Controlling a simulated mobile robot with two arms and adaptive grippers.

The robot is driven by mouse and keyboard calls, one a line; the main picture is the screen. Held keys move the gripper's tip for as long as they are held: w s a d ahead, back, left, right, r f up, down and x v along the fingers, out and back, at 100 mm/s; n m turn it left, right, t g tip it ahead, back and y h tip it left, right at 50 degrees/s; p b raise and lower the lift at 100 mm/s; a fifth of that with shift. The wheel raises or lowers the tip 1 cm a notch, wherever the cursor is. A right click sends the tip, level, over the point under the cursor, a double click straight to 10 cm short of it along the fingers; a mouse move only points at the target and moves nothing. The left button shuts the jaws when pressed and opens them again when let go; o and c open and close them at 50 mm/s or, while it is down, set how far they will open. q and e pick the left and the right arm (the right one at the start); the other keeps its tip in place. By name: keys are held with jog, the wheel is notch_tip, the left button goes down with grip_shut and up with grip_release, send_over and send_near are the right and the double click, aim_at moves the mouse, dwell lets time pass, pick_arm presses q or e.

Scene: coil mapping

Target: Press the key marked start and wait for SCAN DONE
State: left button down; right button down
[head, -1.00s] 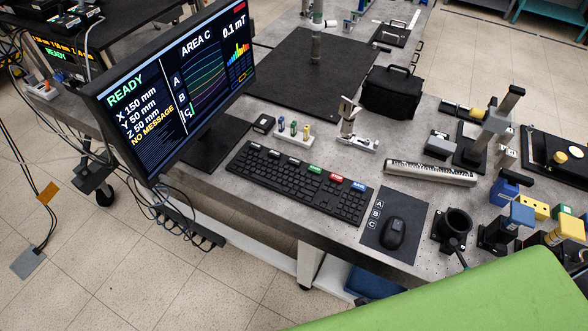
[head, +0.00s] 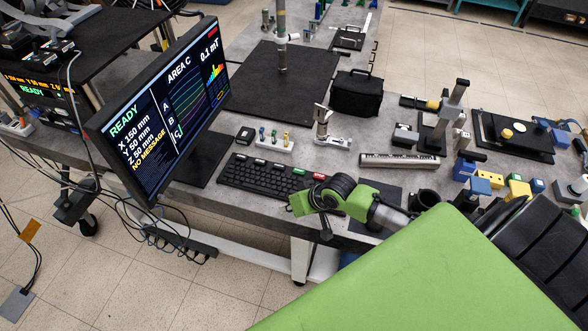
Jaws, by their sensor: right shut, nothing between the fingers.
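The black keyboard (head: 262,173) lies on the grey bench. Its green key (head: 299,171) and red key (head: 319,176) show; the lettering is too small to read here. My right arm hides the keyboard's right end and the mouse. The monitor (head: 165,110) reads READY, AREA C, X 150 mm, Y 50 mm, Z 50 mm, NO MESSAGE and 0.1 mT. My right gripper (head: 326,234) is shut and empty, near the bench's front edge, just in front of the keyboard's right part in the picture. Whether it touches anything is hard to tell. My left gripper is out of view.
A small stand with coloured pegs (head: 274,143), a metal fixture (head: 323,130) and a pale bar (head: 400,161) stand behind the keyboard. A black bag (head: 356,93) is farther back. Coloured blocks (head: 484,183) crowd the right. Cables hang below the monitor.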

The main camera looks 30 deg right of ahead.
aim_at(301, 171)
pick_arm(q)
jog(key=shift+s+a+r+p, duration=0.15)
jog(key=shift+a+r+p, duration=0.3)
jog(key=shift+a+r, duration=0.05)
pick_arm(e)
jog(key=w+d+r+m+t, duration=0.2)
jog(key=w+d+r+m, duration=0.2)
jog(key=w+d+r, duration=0.6)
jog(key=shift+w+d+r+m, duration=0.3)
jog(key=shift+w+d, duration=0.25)
jog(key=shift+d, duration=0.45)
jog(key=shift+f, duration=0.1)
